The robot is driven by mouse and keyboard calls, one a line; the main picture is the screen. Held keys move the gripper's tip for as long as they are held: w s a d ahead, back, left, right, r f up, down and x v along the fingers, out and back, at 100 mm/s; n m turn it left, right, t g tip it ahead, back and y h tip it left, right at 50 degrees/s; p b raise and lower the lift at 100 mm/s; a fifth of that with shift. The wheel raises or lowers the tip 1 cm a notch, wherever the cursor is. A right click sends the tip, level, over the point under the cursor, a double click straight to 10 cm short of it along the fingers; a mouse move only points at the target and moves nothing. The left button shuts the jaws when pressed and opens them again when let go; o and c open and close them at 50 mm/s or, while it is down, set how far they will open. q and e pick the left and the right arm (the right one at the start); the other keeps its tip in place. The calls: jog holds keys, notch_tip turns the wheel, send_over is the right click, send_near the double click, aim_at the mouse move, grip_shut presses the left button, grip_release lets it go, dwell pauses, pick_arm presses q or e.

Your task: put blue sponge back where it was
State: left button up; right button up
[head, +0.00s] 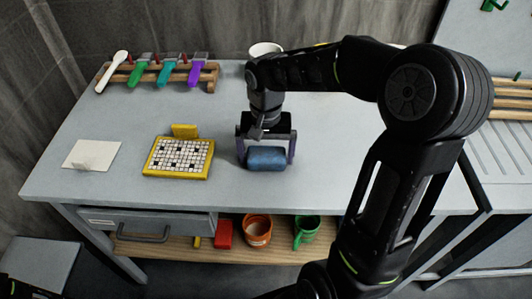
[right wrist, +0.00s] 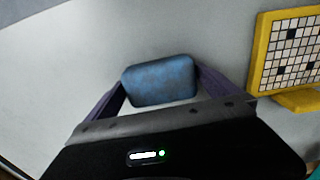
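The blue sponge (head: 266,158) is at the table's front middle, right of the mosaic panel. My right gripper (head: 266,153) points down over it, with one purple-grey finger on each side. In the right wrist view the sponge (right wrist: 160,80) fills the gap between the fingertips (right wrist: 160,78), and both fingers appear to touch its ends. The gripper looks shut on it. I cannot tell whether the sponge rests on the table or is slightly above it. My left gripper is not in view.
A yellow-framed mosaic panel (head: 178,158) lies left of the sponge; it also shows in the right wrist view (right wrist: 258,55). A white card-like piece (head: 92,154) lies farther left. A wooden rack (head: 160,76) with coloured tools stands at the back. Cups stand on the shelf (head: 160,250) below.

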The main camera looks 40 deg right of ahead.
aim_at(266, 153)
notch_tip(266, 153, up, 12)
jog(key=shift+r, duration=0.2)
dwell(0.5)
dwell(0.9)
